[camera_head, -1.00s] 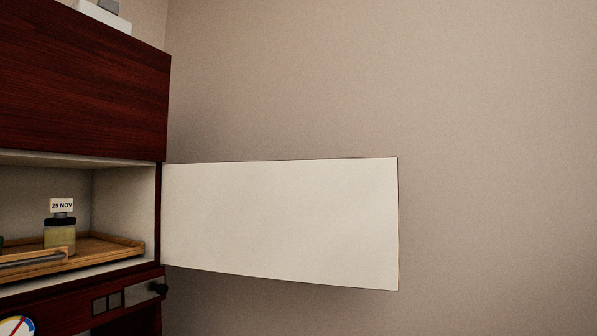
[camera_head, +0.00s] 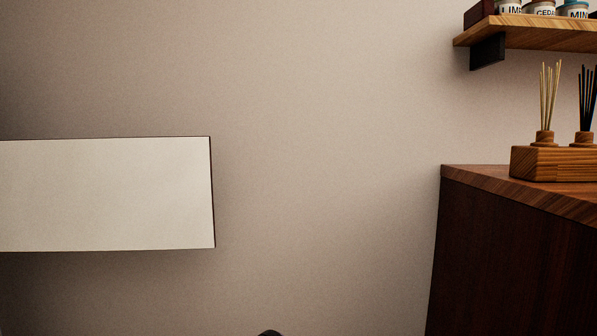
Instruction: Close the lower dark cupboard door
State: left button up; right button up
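The lower cupboard door (camera_head: 105,195) stands wide open at the left of the head view. Its pale inner face shows, with a thin dark edge at its right end. The hinge side and the cupboard itself are out of view to the left. Neither of my grippers can be made out. A small dark rounded shape (camera_head: 270,333) pokes in at the bottom edge; I cannot tell what it is.
A dark wooden cabinet (camera_head: 510,260) with a lighter top stands at the right, bearing a wooden block (camera_head: 552,163) with reed sticks. A wall shelf (camera_head: 545,34) with labelled jars is above. Bare wall (camera_head: 325,160) shows between door and cabinet.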

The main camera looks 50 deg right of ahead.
aim_at(155, 193)
jog(key=z, duration=0.9)
jog(key=i, duration=0.95)
jog(key=u, duration=0.35)
